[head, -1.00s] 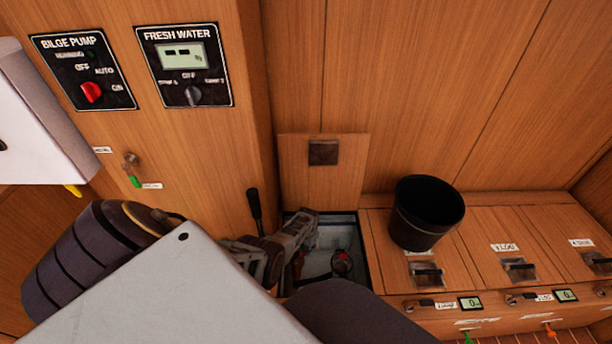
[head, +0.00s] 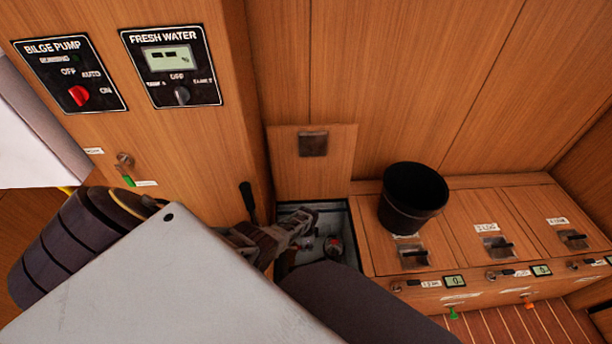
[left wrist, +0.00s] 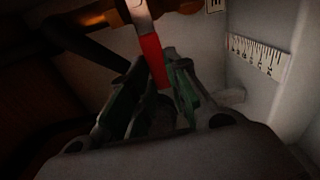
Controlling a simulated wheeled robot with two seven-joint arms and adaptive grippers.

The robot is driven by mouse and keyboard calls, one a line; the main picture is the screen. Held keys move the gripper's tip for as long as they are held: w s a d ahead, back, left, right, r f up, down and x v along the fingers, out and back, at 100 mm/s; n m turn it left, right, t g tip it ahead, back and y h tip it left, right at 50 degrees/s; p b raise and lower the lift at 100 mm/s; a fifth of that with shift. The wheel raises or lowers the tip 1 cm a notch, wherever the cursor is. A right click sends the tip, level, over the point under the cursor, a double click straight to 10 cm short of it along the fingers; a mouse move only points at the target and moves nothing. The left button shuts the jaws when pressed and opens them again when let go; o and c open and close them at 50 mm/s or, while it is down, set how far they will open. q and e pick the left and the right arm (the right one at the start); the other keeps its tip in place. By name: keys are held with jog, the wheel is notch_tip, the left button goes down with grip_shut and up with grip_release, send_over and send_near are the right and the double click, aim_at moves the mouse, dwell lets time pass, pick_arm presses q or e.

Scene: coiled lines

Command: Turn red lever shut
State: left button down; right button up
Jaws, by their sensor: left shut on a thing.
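The red lever (left wrist: 153,58) shows in the left wrist view, running down from a pale metal end beside an orange-brown fitting (left wrist: 103,16). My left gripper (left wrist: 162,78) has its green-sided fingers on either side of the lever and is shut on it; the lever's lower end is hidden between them. In the head view my left gripper (head: 308,219) reaches into the open locker (head: 356,250) in the bench. A small red part (head: 333,246) shows inside, but I cannot tell if it is the same lever. My right gripper is not in view.
The raised hatch lid (head: 283,168) stands against the wall behind the locker. A black bucket (head: 413,197) stands on the bench to the right. A dark upright handle (head: 248,201) is left of the opening. A ruler strip (left wrist: 256,54) is on the locker wall.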

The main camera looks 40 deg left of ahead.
pick_arm(q)
jog(key=shift+s+d+m, duration=0.15)
jog(key=shift+m, duration=0.15)
jog(key=c, duration=1.4)
grip_release()
jog(key=shift+o, duration=0.2)
jog(key=shift+r, duration=0.15)
notch_tip(320, 180, up, 12)
dwell(0.7)
dwell(0.7)
